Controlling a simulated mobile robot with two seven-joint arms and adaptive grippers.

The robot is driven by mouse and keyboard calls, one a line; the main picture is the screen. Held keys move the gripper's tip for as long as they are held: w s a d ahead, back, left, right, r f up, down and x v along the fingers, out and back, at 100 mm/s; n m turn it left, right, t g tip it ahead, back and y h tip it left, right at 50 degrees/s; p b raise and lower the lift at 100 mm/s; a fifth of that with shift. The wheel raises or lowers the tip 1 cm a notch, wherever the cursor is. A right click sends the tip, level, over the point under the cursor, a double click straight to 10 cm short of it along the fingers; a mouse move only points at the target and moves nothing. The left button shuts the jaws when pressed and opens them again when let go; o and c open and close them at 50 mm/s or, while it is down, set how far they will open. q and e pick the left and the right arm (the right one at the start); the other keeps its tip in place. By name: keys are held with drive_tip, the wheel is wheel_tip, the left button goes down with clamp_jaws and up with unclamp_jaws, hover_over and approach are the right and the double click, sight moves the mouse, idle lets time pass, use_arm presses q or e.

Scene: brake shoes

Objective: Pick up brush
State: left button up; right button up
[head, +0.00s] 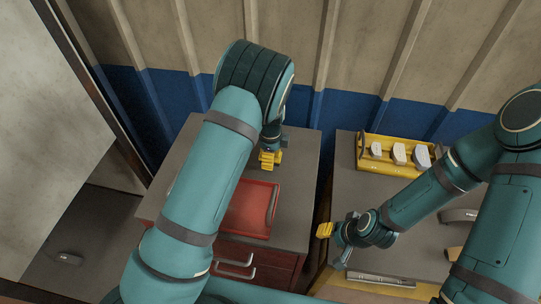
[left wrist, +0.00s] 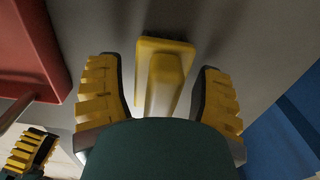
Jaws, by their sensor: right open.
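A yellow object that looks like the brush (left wrist: 165,75) lies between the fingers of my left gripper (left wrist: 160,98) in the left wrist view. Gaps show on both sides of it, so the fingers appear open around it; my dark gripper body hides its near end. In the head view my left gripper (head: 269,159) points down at the grey top of the left cabinet, behind the red tray. The brush cannot be told apart from the yellow finger pads there. My right gripper (head: 334,243) is open and empty near the left edge of the right table.
The red tray (head: 252,208) lies on the left cabinet (head: 300,180), partly behind my left arm. On the right table (head: 347,190) are a yellow holder (head: 383,166) with white-topped items, a metal bar (head: 380,279) and curved parts (head: 458,215). A gap separates the two worktops. A blue-and-beige wall stands behind.

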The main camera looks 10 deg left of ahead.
use_arm(q)
drive_tip(key=c, duration=0.8)
drive_tip(key=shift+c, duration=0.2)
wheel_tip(320, 180, up, 10)
drive_tip(key=shift+r, duration=0.1)
drive_tip(key=shift+o, duration=1.2)
drive_tip(key=shift+c, duration=1.2)
